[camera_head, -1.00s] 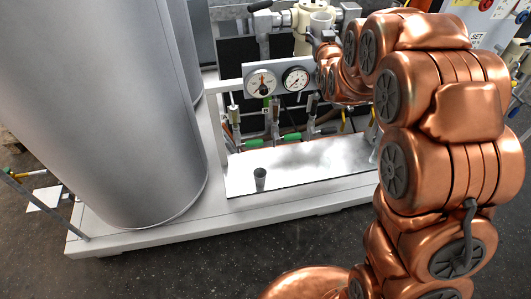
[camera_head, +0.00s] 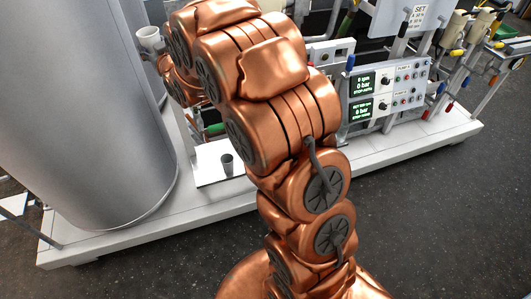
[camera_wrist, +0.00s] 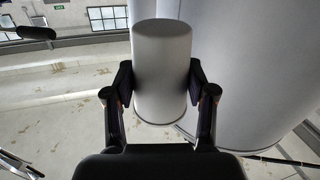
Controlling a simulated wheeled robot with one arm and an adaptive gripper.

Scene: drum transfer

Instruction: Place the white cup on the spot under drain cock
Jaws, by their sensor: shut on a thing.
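In the head view the white cup (camera_head: 150,38) is upright in the air, in front of the tall grey drum. My gripper (camera_wrist: 160,84) is shut on the cup in the wrist view, with one black finger on each side of its wall. The cup (camera_wrist: 161,60) fills the middle of that view. In the head view my gripper is mostly hidden behind my copper arm. I cannot make out the drain cock; my arm hides much of the pipework.
The large grey drum (camera_head: 85,120) stands at the left on a white platform (camera_head: 130,232). A green-handled pipe fitting (camera_head: 214,129) shows beside my arm. A control panel (camera_head: 385,92) with two screens stands at the right. The dark floor (camera_head: 440,220) in front is clear.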

